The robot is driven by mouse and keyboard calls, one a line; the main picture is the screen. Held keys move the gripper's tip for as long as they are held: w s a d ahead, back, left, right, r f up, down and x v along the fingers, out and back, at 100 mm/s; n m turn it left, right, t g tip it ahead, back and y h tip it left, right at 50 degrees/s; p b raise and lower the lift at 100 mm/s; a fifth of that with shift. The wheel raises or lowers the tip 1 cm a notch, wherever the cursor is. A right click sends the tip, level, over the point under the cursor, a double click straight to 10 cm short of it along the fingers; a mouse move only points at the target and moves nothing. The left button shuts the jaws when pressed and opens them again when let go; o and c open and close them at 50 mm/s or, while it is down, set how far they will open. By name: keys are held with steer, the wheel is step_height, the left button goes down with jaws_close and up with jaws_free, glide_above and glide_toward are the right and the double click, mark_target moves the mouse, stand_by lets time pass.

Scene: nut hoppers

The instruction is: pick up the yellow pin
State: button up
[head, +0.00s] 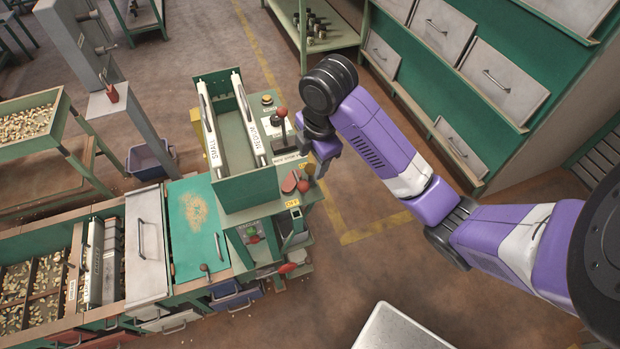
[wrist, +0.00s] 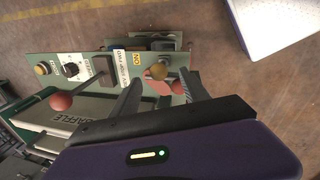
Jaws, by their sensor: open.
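A small round dull-yellow head, which looks like the yellow pin (wrist: 158,71), shows in the wrist view beside a yellow ON label. It lies between my open fingertips in the picture, and I cannot tell the height gap or any contact. In the head view I cannot make it out; my gripper may hide it. My gripper (head: 321,160) hangs over the right edge of the green machine's control panel. In the wrist view my gripper (wrist: 160,78) has its two dark fingers apart, with nothing held. The pin's lower part is hidden.
A red paddle (head: 290,182) and a red ball (head: 304,186) sit close by the fingers. A lever with a red ball (head: 281,113) rises from the panel. The green hopper (head: 260,187) stands at left. Open floor (head: 380,262) lies to the right.

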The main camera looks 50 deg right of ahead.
mark_target(311, 167)
steer(key=f, duration=0.1)
steer(key=f+b, duration=0.2)
steer(key=shift+w+d+f, duration=0.2)
steer(key=shift+w+f, duration=0.1)
steer(key=shift+f, duration=0.05)
steer(key=shift+w+d+f+p, duration=0.15)
steer(key=shift+f+p, duration=0.2)
steer(key=shift+f, duration=0.4)
jaws_close()
